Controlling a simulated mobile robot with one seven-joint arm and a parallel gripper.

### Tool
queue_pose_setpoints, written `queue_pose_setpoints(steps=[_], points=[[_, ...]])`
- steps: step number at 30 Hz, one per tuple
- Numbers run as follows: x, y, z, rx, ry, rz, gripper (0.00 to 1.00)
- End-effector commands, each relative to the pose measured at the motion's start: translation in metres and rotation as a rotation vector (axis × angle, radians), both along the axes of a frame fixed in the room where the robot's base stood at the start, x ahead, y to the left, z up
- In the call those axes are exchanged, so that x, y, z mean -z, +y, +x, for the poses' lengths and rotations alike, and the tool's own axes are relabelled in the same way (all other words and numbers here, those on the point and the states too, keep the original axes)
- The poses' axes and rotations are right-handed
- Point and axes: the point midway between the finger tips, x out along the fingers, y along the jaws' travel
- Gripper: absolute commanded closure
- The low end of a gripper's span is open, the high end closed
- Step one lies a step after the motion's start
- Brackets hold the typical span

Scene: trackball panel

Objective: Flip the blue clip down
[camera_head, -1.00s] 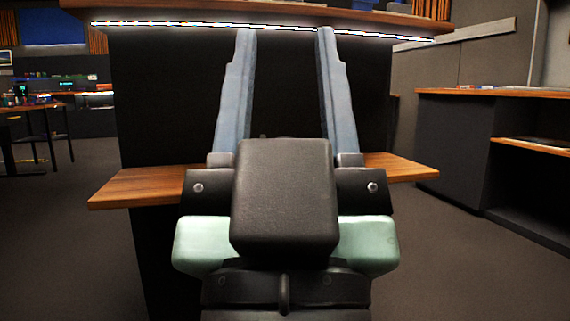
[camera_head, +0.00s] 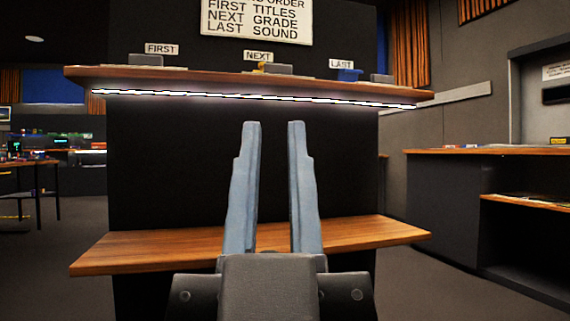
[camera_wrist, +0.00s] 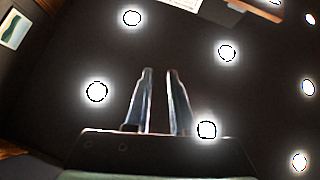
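A small blue object (camera_head: 349,75), likely the blue clip, sits on the upper shelf beneath the LAST sign at the right. It is too small to tell its pose. My gripper (camera_head: 274,124) points up and away, below the upper shelf and left of the blue object, well apart from it. Its two grey-blue fingers have a gap between them and nothing in it. In the wrist view my gripper (camera_wrist: 160,70) also shows empty, against a dark background with bright round lights; the blue object does not show there.
The upper wooden shelf (camera_head: 250,80) has a lit strip beneath its front edge and holds grey blocks (camera_head: 145,60) under FIRST, NEXT and LAST signs. A lower wooden shelf (camera_head: 370,231) juts out behind my gripper. A counter (camera_head: 480,152) stands at the right.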

Motion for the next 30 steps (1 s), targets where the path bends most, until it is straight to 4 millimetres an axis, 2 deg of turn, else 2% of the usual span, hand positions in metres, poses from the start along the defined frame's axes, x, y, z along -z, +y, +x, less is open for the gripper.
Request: queue_pose_setpoints(steps=[1,3,8,24,30], points=[[-0.007,0.000,0.000,0.000,0.000,0.000,0.88],[-0.018,0.000,0.000,0.000,0.000,0.000,1.00],[-0.057,0.000,0.000,-0.001,0.000,0.001,1.00],[-0.245,0.000,0.000,-0.008,0.001,0.006,1.00],[-0.305,0.000,0.000,-0.010,0.001,0.008,1.00]])
